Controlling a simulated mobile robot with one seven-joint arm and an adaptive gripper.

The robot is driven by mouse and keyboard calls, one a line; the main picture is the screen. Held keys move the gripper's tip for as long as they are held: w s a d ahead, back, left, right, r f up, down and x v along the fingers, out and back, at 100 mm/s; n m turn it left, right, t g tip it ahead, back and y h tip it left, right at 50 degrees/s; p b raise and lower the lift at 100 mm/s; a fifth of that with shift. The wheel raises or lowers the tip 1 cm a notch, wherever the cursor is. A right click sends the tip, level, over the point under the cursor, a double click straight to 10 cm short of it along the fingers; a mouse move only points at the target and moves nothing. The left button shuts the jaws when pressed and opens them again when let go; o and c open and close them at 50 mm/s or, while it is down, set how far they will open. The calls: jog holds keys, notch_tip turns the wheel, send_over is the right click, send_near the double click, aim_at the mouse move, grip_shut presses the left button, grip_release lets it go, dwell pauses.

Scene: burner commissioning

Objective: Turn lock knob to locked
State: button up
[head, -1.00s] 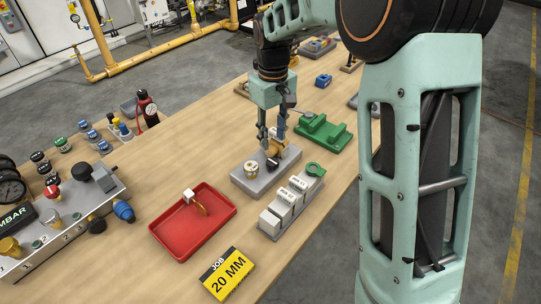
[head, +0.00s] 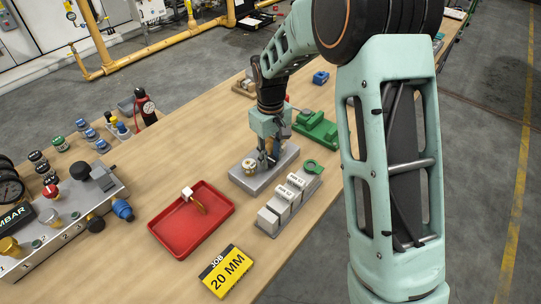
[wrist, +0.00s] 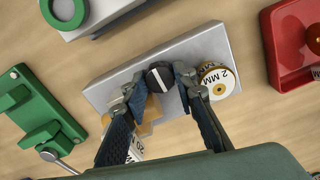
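In the wrist view, the line runs nearly upright, slightly tilted. My gripper (wrist: 160,82) points down, one fingertip on each side of the knob, very close to it. I cannot tell whether both fingers press on it. A gold and white drum marked 2 MM (wrist: 218,80) stands right of the fingers. In the head view, my gripper (head: 266,162) is low over the grey block (head: 246,184) and hides the knob.
A red tray (head: 160,226) lies left of the block, holding a small white-ended part. A grey rack of labelled blocks (head: 268,222) with a green ring stands at right. A green fixture (head: 318,130) is behind. A yellow 20 MM sign (head: 226,272) is in front.

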jog(key=c, duration=0.6)
jog(key=shift+o, duration=0.2)
jog(key=shift+m, duration=0.3)
jog(key=m+b, duration=0.1)
jog(key=m, duration=0.2)
jog(key=m+b, duration=0.1)
jog(key=m, duration=0.7)
jog(key=shift+m, duration=0.3)
jog(key=m, duration=0.4)
jog(key=shift+m, duration=0.3)
jog(key=shift+w, duration=0.1)
